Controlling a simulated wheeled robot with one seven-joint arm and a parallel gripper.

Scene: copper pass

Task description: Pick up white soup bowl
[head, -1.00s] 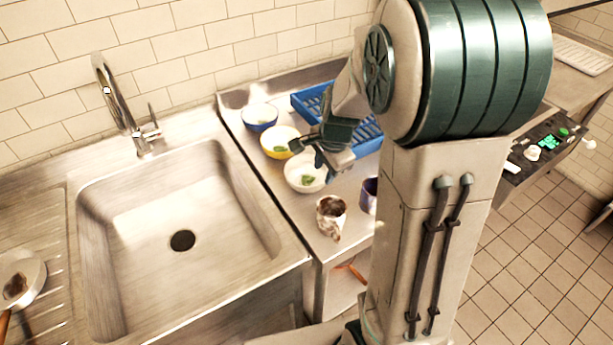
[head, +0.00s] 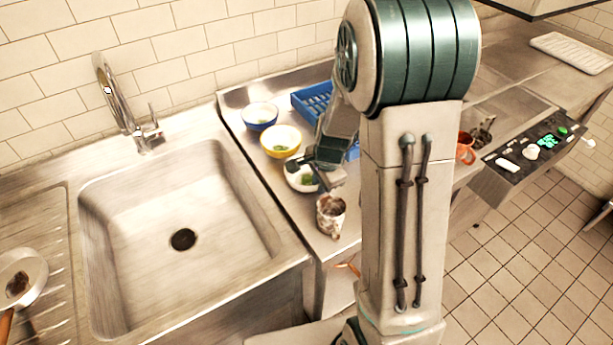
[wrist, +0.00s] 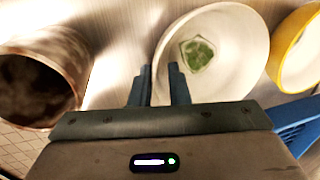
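The white soup bowl (head: 299,178) stands on the steel counter right of the sink, with something green inside. My gripper (head: 318,180) is over its right side in the head view and hides part of it. In the wrist view the white bowl (wrist: 226,72) lies just beyond the fingers, with the green piece at its bottom. The gripper's two fingers (wrist: 160,84) are apart with a narrow gap between them, near the bowl's left rim.
A yellow bowl (head: 281,141) and a blue bowl (head: 260,115) stand behind the white bowl. A stained mug (head: 330,214) stands close in front. A blue crate (head: 312,101) is at the back. The sink (head: 180,215) is empty.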

